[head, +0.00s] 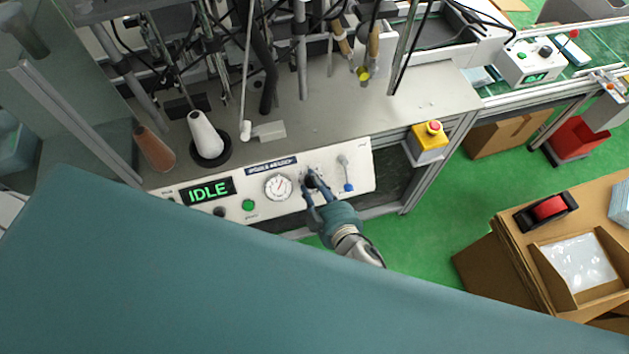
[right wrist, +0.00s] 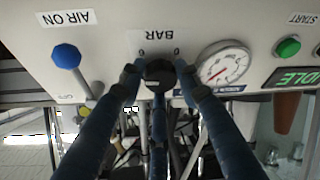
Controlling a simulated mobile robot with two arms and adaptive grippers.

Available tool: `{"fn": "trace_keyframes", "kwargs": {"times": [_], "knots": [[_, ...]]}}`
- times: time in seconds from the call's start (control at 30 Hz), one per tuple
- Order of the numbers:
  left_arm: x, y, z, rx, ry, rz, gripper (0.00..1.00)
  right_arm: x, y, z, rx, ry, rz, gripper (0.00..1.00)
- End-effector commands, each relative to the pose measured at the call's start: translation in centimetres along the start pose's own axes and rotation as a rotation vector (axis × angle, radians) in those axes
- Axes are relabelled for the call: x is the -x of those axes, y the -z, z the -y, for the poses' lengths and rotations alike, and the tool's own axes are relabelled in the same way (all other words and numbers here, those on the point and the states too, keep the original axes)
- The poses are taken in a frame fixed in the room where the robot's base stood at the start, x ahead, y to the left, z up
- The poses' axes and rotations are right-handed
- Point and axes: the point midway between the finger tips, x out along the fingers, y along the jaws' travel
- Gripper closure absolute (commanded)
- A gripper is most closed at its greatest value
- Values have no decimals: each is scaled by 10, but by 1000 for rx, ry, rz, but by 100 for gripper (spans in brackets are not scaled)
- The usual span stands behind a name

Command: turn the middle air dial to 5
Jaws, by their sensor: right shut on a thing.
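The control panel (head: 362,180) is a white slanted face on the front of the machine. It carries a green IDLE display (head: 208,190), a round gauge (head: 278,187), and a blue-tipped air lever (head: 347,175) at its right. The black air dial (right wrist: 159,73) sits between the gauge and the lever, under the BAR label in the upside-down right wrist view. My right gripper (head: 312,184) is at the panel, its fingers (right wrist: 160,80) closed around the dial. The fingers cover part of the dial and its scale, so its setting cannot be read. My left gripper is not in view.
A yellow box with a red emergency button (head: 432,132) is right of the panel. A white spool (head: 206,135) and a brown cone (head: 153,148) stand on the machine's top at left. A cardboard box stack (head: 490,265) stands on the green floor at right.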

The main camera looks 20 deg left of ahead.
Motion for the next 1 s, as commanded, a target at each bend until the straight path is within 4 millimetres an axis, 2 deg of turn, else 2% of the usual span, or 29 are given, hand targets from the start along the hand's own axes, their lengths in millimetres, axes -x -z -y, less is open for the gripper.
{"fn": "trace_keyframes", "kwargs": {"times": [0.2,0.77,0.8,0.9,1.0], "knots": [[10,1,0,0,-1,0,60,1,0,1,88,31,-4,93],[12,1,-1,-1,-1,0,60,0,-2,2,125,43,-5,93],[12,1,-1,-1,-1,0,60,0,-2,2,125,43,-5,65],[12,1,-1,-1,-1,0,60,0,-2,2,125,43,-5,49],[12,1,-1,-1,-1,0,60,0,-2,1,125,42,-6,49]]}}
